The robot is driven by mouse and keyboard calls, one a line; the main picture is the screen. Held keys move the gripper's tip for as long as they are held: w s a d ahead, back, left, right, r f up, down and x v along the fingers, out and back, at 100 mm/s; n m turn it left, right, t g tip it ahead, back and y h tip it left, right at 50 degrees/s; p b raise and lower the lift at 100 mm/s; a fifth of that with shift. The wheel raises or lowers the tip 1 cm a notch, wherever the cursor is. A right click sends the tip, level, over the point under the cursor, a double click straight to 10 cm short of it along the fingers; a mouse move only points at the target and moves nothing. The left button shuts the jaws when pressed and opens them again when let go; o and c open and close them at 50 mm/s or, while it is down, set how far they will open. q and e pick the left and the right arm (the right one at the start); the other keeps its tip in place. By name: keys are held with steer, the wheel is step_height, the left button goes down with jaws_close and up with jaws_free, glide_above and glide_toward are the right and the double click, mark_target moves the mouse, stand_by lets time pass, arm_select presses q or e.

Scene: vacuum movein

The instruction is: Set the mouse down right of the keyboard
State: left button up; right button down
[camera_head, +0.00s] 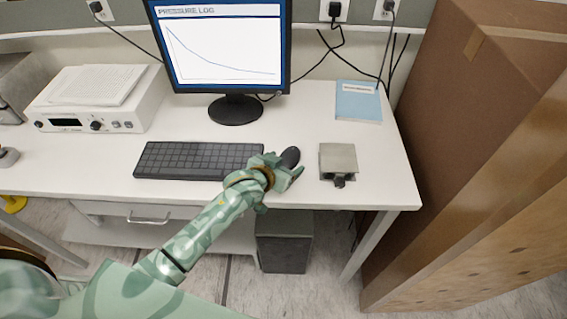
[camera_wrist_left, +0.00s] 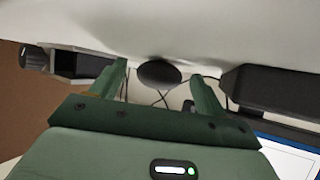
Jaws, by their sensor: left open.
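The dark mouse (camera_head: 290,156) is just right of the black keyboard (camera_head: 200,160) on the white desk (camera_head: 230,191), with a small gap between them. My left gripper (camera_head: 288,167) reaches in at the front of the mouse, with its jaws open. In the left wrist view the mouse (camera_wrist_left: 158,73) lies between the two spread fingers, against the pale desk surface, with room on both sides. The keyboard (camera_wrist_left: 275,92) is at the right there. My forearm and hand hide the keyboard's front right corner. My right gripper is not in view.
A grey box-shaped device (camera_head: 338,160) stands right of the mouse. The monitor (camera_head: 235,108) is behind, and a blue booklet (camera_head: 358,101) lies at the back right. A tall brown cardboard box (camera_head: 450,140) stands beyond the desk's right edge.

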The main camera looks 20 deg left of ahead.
arm_select(q)
steer(key=shift+r, duration=0.2)
steer(key=p+v, duration=0.3)
steer(key=v, duration=0.8)
steer(key=shift+s, duration=0.1)
steer(key=shift+s+r, duration=0.15)
steer(key=shift+s, duration=0.25)
